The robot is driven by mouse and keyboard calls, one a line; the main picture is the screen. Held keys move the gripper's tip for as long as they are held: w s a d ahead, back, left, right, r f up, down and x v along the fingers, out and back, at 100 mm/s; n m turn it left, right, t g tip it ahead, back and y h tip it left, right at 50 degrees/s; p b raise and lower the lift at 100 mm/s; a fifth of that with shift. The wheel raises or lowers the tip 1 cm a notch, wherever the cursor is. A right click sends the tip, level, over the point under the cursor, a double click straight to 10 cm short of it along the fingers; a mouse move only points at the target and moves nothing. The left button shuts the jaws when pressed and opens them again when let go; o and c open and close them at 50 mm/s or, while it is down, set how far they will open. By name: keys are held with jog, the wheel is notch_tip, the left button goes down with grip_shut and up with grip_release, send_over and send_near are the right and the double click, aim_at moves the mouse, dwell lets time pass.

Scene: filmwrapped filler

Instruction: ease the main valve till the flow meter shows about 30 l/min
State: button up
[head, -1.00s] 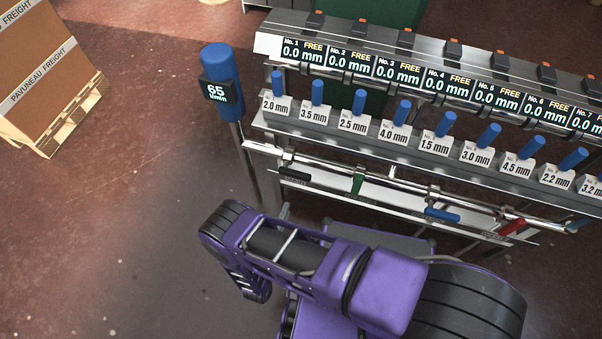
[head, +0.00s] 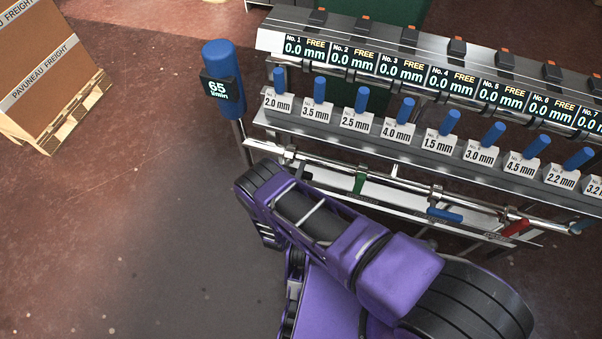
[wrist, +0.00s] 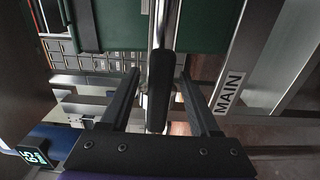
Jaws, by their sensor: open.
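The flow meter (head: 222,88), a blue cylinder on a post left of the rack, reads 65 l/min in the head view. Its display also shows sideways at the lower left of the wrist view (wrist: 33,157). In the wrist view, a black lever handle (wrist: 160,85) on a metal pipe, near a label (wrist: 229,92) reading MAIN, lies between the fingers of my gripper (wrist: 158,76). The fingers are open, one on each side, with gaps visible.
On the same pipe are a green lever (head: 360,180), a blue lever (head: 444,215) and a red lever (head: 515,228). Above stands a rack with several blue-topped numbered blocks and displays reading 0.0 mm. A carton on a pallet (head: 62,118) stands far left. Floor between is clear.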

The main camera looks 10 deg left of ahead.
grip_shut()
dwell(1.4)
